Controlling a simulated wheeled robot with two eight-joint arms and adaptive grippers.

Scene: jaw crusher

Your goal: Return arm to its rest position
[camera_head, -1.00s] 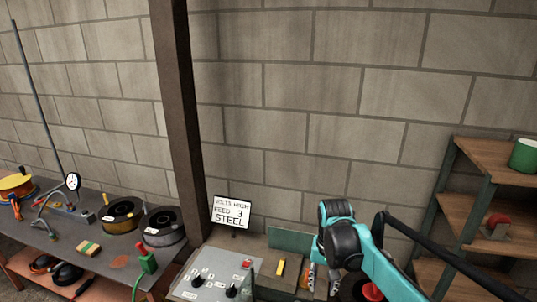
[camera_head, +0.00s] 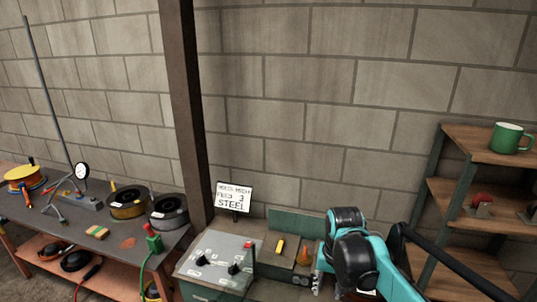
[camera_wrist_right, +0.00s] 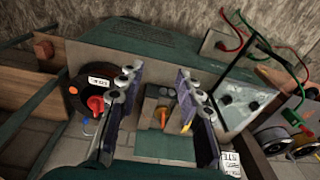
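My right arm (camera_head: 385,262), teal with black joints, comes in from the lower right in the head view. Its right gripper (camera_head: 319,283) points down at the bench beside the control box and is partly hidden by the arm. In the right wrist view the two fingers of the right gripper (camera_wrist_right: 163,112) stand well apart with nothing held between them. A small orange-yellow part (camera_wrist_right: 162,117) shows beyond the gap, apart from the fingers. My left gripper is in neither view.
A grey control box (camera_head: 215,262) with black knobs stands left of the gripper, before a white sign (camera_head: 234,197). Wooden shelves (camera_head: 490,190) with a green mug (camera_head: 509,138) stand at right. A table (camera_head: 70,215) with wire spools is at left. A dark post (camera_head: 185,110) rises between.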

